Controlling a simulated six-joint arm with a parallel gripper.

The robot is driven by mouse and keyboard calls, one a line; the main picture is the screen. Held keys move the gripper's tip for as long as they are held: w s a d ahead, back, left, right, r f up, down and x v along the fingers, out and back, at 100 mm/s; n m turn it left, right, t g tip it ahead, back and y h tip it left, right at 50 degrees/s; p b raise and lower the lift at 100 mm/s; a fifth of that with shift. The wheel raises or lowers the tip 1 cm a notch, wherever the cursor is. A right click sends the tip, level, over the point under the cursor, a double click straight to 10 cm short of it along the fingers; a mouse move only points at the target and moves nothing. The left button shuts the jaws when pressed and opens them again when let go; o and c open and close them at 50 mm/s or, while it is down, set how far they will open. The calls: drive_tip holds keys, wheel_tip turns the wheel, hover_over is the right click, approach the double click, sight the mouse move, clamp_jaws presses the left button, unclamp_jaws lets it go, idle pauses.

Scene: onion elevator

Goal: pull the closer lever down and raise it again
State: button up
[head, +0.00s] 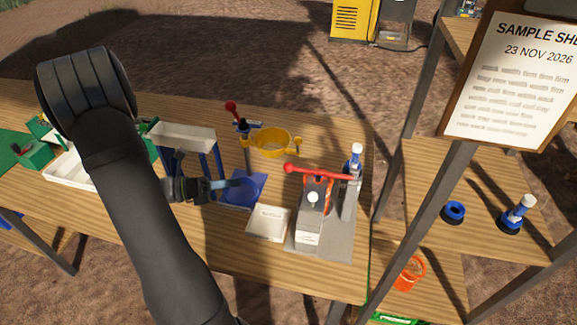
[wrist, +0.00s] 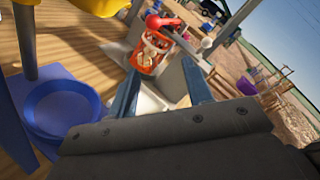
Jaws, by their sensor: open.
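The closer (head: 335,230) is a grey device at the right end of the table. Its red lever (head: 325,173) lies about level across the top, with a red ball at its left end; the lever also shows in the wrist view (wrist: 165,22). An orange container (wrist: 150,52) sits under it. My gripper (head: 228,184) is left of the closer, over the blue dish area, apart from the lever. In the wrist view its two blue fingers stand apart (wrist: 160,70) with nothing held between them.
A stand with a blue base (head: 243,190) and a yellow ring (head: 274,142) is close to my gripper; another red-knobbed lever (head: 231,107) rises from it. A white tray (head: 268,222) lies beside the closer. A shelf with a blue-and-white bottle (head: 517,212) stands at the right.

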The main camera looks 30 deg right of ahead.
sight(288, 166)
drive_tip(key=shift+n+t+h, duration=0.6)
drive_tip(key=shift+n, duration=0.3)
drive_tip(key=x, duration=1.1)
drive_tip(key=w+x, duration=0.1)
drive_tip(key=x, duration=0.4)
drive_tip(key=shift+d+r, duration=0.15)
drive_tip(key=shift+d, duration=0.15)
drive_tip(key=shift+c, duration=0.3)
clamp_jaws()
